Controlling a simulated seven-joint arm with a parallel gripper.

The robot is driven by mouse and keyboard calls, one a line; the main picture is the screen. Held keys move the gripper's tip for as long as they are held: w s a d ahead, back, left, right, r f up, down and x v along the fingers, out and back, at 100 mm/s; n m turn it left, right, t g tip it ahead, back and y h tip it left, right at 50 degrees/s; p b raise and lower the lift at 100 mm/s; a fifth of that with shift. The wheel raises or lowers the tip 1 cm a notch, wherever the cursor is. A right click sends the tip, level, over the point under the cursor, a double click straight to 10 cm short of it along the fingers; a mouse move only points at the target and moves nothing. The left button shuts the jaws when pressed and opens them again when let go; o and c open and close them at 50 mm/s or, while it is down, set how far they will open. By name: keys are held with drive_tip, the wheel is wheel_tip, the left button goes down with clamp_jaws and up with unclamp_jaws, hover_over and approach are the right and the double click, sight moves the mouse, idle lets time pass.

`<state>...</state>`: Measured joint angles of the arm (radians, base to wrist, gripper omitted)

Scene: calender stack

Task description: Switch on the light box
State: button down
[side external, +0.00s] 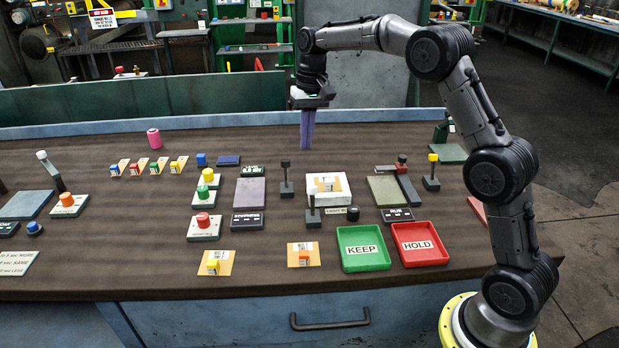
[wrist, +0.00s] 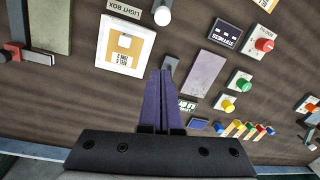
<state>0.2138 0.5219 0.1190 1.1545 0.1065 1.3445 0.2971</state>
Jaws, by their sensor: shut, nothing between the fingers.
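The light box (side external: 341,182) is a white square slab with a tan-and-white card on top; it also shows in the wrist view (wrist: 104,52). I cannot tell whether it is lit. Its label (side external: 338,210) lies in front of it, with a small dark knob (side external: 353,213) at the label's right end and a black lever (side external: 312,214) at its left. Another black lever (side external: 286,188) stands left of the box. My gripper (side external: 307,147) is shut and empty, its purple fingers pointing down above the far part of the table, behind the box; they show in the wrist view (wrist: 161,74).
The green KEEP tray (side external: 364,263) and red HOLD tray (side external: 421,260) stand in front. A grey-purple pad (side external: 250,192) and several coloured buttons lie left. A grey-green pad (side external: 383,189) and a yellow-topped lever (side external: 432,172) stand right. Bare table lies behind the box.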

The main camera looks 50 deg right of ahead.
sight(312, 200)
drive_tip(key=shift+d+f, duration=0.15)
drive_tip(key=shift+f, duration=0.05)
drive_tip(key=f, duration=0.6)
drive_tip(key=a+f, duration=0.1)
drive_tip(key=f, duration=0.2)
drive_tip(key=shift+f, duration=0.25)
drive_tip(key=shift+s+a, duration=0.2)
drive_tip(key=shift+s+a+r, duration=0.3)
drive_tip(key=shift+s+a, duration=0.05)
drive_tip(key=shift+s, duration=0.35)
drive_tip(key=shift+s+a+r, duration=0.25)
drive_tip(key=shift+s+a, duration=0.1)
drive_tip(key=shift+s, duration=0.35)
drive_tip(key=shift+s+a+r+t, duration=0.15)
drive_tip(key=shift+a+t, duration=0.05)
drive_tip(key=shift+t, duration=0.1)
